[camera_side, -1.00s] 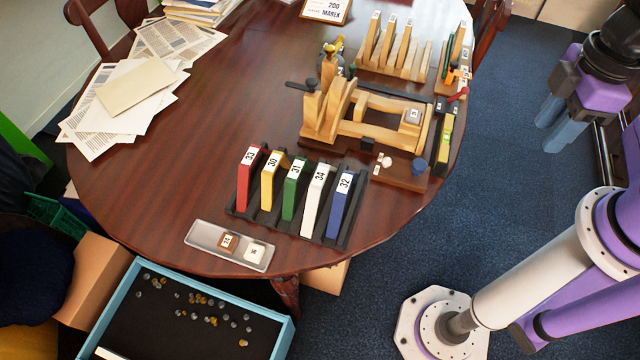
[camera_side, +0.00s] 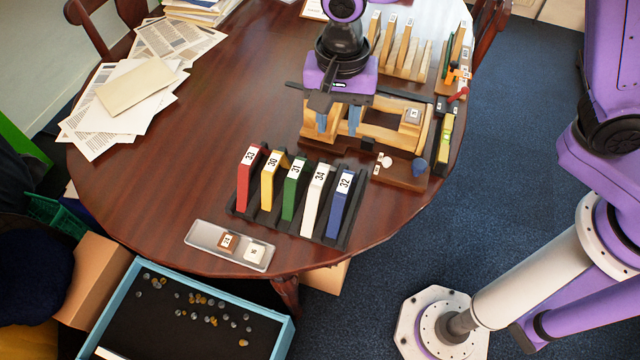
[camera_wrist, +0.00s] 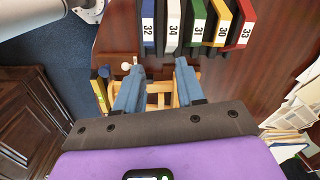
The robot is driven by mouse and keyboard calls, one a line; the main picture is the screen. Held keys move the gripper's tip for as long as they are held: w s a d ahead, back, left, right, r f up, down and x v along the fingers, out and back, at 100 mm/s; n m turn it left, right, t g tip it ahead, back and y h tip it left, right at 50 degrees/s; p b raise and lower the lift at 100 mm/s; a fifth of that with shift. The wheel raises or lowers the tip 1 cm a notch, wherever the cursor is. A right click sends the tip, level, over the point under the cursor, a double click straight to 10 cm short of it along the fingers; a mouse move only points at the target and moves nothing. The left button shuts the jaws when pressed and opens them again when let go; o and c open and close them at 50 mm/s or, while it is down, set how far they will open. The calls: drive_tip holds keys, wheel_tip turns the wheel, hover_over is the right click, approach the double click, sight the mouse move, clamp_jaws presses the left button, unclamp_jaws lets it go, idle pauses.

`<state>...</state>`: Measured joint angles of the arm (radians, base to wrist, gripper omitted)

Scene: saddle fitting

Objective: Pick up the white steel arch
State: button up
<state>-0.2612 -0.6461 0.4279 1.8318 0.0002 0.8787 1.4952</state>
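The white arch (camera_side: 313,203), labelled 34, stands upright in the black rack (camera_side: 262,226) near the table's front edge, between the green arch (camera_side: 291,193) and the blue arch (camera_side: 340,207). It also shows near the top of the wrist view (camera_wrist: 172,28). My gripper (camera_side: 338,127) is over the wooden clamp fixture, behind the rack in the side view. Its two blue fingers are apart and nothing shows between them, so it is open and empty. In the wrist view my fingers (camera_wrist: 159,68) point toward the rack side, with the arch beyond their tips.
The wooden fixture (camera_side: 378,135) stands under and beside my gripper. The red arch (camera_side: 245,180) and yellow arch (camera_side: 270,183) share the rack. A grey tray (camera_side: 205,234) with small blocks lies in front. The table left of the rack is clear.

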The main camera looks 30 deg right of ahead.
sight(320, 176)
drive_tip(key=f, duration=0.6)
drive_tip(key=w+a+f+m, duration=0.1)
drive_tip(key=f, duration=0.5)
drive_tip(key=a+f+m, duration=0.1)
drive_tip(key=f, duration=0.6)
drive_tip(key=shift+w+a, duration=0.2)
drive_tip(key=shift+r, duration=0.1)
clamp_jaws()
